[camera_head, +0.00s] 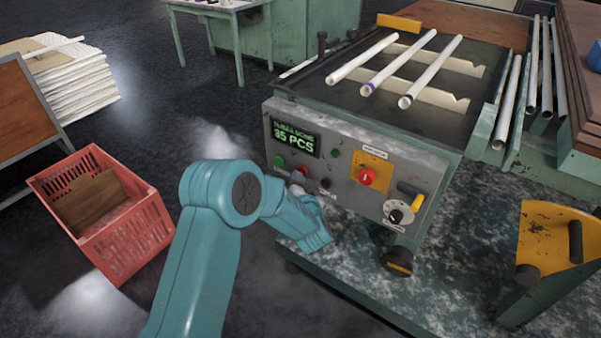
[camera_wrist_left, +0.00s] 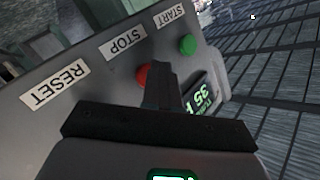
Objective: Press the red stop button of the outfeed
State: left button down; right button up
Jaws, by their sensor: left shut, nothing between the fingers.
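The grey control panel (camera_head: 345,150) of the outfeed has a lit display reading 35 PCS (camera_head: 295,138). In the wrist view the red stop button (camera_wrist_left: 142,74) sits under the STOP label (camera_wrist_left: 123,43), between the START label (camera_wrist_left: 170,16) and the RESET label (camera_wrist_left: 55,86). My left gripper (camera_head: 298,182) is shut and empty, right in front of the panel's lower left. In the wrist view its fingertips (camera_wrist_left: 163,62) overlap the red button's side and partly hide it. I cannot tell whether they touch it. My right gripper is not in view.
A green start button (camera_head: 279,161) is close by. A larger red button (camera_head: 367,176) on a yellow plate and a dial (camera_head: 398,214) are farther right. A red crate (camera_head: 115,225) stands on the floor at left.

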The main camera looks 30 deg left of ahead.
pick_arm(q)
jog(key=shift+s+a, duration=0.1)
jog(key=shift+s, duration=0.75)
jog(key=shift+s, duration=0.1)
jog(key=s, duration=0.4)
jog(key=shift+s+a, duration=0.2)
jog(key=shift+s, duration=0.2)
